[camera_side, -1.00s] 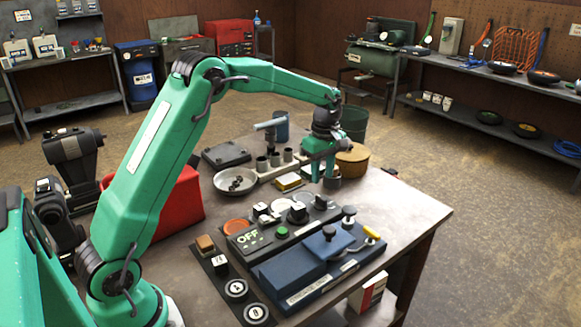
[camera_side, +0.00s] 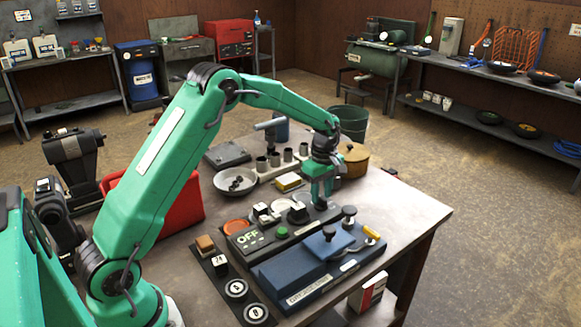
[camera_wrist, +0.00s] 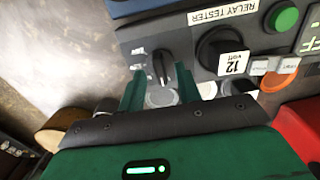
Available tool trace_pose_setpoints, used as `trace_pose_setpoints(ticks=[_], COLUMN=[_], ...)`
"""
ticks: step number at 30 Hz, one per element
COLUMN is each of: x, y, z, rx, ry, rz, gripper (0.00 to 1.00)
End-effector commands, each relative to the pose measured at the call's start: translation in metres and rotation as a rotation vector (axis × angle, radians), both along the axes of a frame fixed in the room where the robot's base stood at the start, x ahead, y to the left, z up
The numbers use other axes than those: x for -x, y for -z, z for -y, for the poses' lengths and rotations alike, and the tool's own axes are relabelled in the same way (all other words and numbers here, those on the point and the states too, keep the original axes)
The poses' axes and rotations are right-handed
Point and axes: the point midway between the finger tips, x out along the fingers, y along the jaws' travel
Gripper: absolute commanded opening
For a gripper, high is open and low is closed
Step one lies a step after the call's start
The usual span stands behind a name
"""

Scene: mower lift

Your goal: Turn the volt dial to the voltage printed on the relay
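The volt dial (camera_wrist: 160,66) is a dark pointed knob on the dark grey end of the relay tester. Its small printed marks are too blurred to read. A label reading "12 volt" (camera_wrist: 233,64) sits by a black round part beside the dial, apparently marking the relay. My gripper (camera_wrist: 163,80) is open in the wrist view, one green finger on each side of the dial's near part; I cannot tell whether they touch it. In the side view my gripper (camera_side: 321,198) points down at the tester's right end and partly hides the dial.
The tester's OFF display (camera_side: 247,238) and green button (camera_side: 282,232) are to the left. Metal cups (camera_side: 275,158), a yellow block (camera_side: 289,181) and a round tan container (camera_side: 355,160) are behind.

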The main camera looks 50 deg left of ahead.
Motion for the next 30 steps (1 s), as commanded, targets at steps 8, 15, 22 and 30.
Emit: trace_pose_setpoints(ticks=[8,15,22,30], x=[0.0004,0.0004,0.0004,0.0005], y=[0.0123,0.0123,0.0121,0.0119], z=[0.0001,0.0001,0.0001,0.0000], rx=[0.000,0.000,0.000,0.000], ry=[0.000,0.000,0.000,0.019], rz=[0.000,0.000,-0.001,-0.001], gripper=[0.34,0.28,0.00,0.00])
